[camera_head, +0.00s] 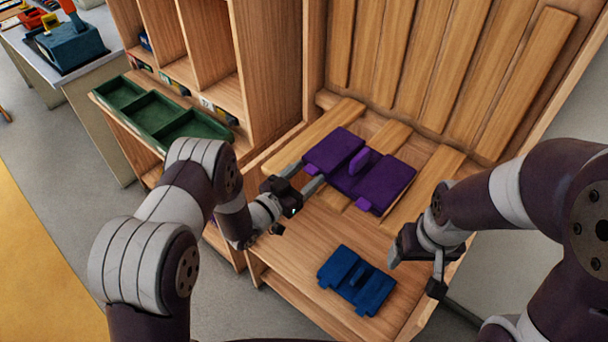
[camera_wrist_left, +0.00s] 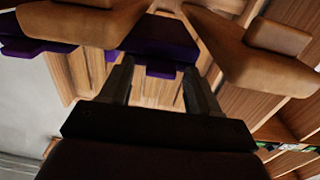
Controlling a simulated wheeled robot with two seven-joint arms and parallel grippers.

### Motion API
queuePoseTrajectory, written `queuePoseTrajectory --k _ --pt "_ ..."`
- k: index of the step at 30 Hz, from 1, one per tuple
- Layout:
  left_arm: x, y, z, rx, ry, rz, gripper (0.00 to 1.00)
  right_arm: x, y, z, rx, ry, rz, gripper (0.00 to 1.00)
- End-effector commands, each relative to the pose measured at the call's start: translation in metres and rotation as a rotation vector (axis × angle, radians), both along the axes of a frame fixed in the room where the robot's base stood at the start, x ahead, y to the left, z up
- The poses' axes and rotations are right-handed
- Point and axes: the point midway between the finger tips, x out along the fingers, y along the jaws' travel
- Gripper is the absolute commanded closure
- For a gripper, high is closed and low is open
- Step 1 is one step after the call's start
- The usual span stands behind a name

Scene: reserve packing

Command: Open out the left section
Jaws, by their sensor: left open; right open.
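A purple folding piece (camera_head: 385,185) lies across wooden slats in the open wooden case. It has a left panel (camera_head: 335,150), a right panel and a raised fin (camera_head: 358,162) between them. Both panels look spread fairly flat. My left gripper (camera_head: 310,175) is open, its fingertips at the near edge of the left panel; I cannot tell whether they touch. In the left wrist view, the open fingers (camera_wrist_left: 158,82) point toward purple surfaces (camera_wrist_left: 160,38), with nothing clearly between them. My right gripper (camera_head: 415,274) is open and empty, right of a smaller blue piece (camera_head: 357,280).
The blue piece lies on the case's wooden floor (camera_head: 308,245) near the front. Upright slats (camera_head: 440,65) line the back. A green divided tray (camera_head: 160,120) sits on the shelf unit at left. A table with a blue box (camera_head: 72,45) stands far left.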

Motion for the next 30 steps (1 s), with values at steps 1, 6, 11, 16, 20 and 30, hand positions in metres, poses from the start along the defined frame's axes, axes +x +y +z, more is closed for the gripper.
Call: queuePoseTrajectory --k 1,6,11,16,20,30 --pt "0.000 0.000 0.000 0.000 0.000 0.000 0.38 0.000 0.000 0.000 0.000 0.000 0.000 0.19" --pt "0.000 0.000 0.000 0.000 0.000 0.000 0.87 0.000 0.000 0.000 0.000 0.000 0.000 0.19" --pt "0.000 0.000 0.000 -0.001 0.001 0.000 1.00 0.000 0.000 0.000 0.000 0.000 0.000 0.19" --pt "0.000 0.000 0.001 -0.020 0.015 -0.001 1.00 0.000 0.000 0.000 0.000 0.000 0.000 0.19" --pt "0.000 0.001 0.004 -0.062 0.049 -0.001 1.00 0.000 0.000 0.001 0.000 0.000 0.000 0.19" --pt "0.003 0.004 0.016 -0.257 0.198 -0.001 1.00 0.000 0.000 0.004 0.000 0.000 0.000 0.19"
